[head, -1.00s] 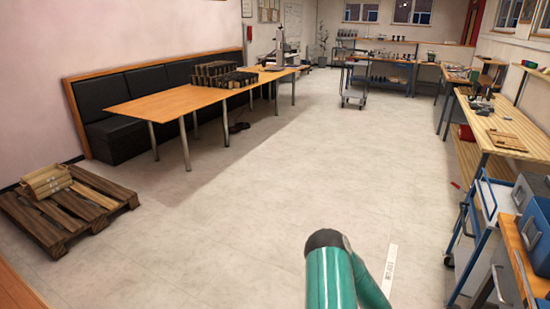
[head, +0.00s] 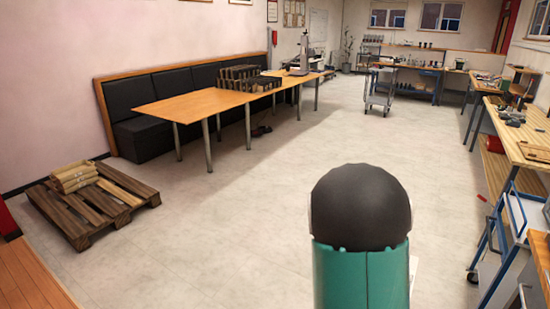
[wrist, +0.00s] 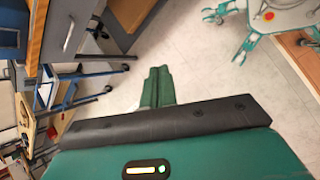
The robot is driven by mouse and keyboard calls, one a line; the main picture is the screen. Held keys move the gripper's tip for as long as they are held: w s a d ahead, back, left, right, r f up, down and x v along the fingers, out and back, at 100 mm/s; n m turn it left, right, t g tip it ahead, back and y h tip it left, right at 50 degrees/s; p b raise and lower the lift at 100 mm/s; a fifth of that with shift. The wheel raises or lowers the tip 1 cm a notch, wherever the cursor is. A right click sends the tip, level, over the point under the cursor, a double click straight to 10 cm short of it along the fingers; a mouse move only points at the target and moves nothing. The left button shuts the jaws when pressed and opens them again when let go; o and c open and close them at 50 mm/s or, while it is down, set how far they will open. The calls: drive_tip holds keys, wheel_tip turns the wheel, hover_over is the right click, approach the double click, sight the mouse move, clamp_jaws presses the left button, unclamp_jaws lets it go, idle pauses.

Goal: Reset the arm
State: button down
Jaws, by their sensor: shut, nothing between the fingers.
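My gripper (wrist: 157,86) shows in the wrist view as two green fingers side by side, shut, with nothing between them. Its tips point toward the pale floor, and a black bar and green housing with a small lit indicator lie below them. In the head view, my teal arm link with a dark rounded end stands upright at the lower middle. The gripper itself cannot be made out in the head view.
A long wooden table (head: 185,107) with dark blocks (head: 248,80) stands left of centre by a black bench (head: 140,135). A pallet (head: 75,225) lies at left. A blue-framed cart (head: 515,205) and workbenches stand at right. The middle floor is clear.

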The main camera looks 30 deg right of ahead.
drive_tip(key=a+r+t+y, duration=0.1)
drive_tip(key=a+r+t, duration=0.2)
drive_tip(key=a+r, duration=0.3)
drive_tip(key=a+r+t+y, duration=0.2)
drive_tip(key=a+r+t, duration=0.2)
drive_tip(key=a, duration=1.1)
drive_tip(key=a+r+t+y, duration=0.1)
drive_tip(key=a+r+t, duration=0.3)
drive_tip(key=a+r, duration=0.6)
drive_tip(key=shift+s+a+r+n+y, duration=0.25)
drive_tip(key=shift+a+n+y, duration=0.05)
drive_tip(key=shift+a, duration=0.35)
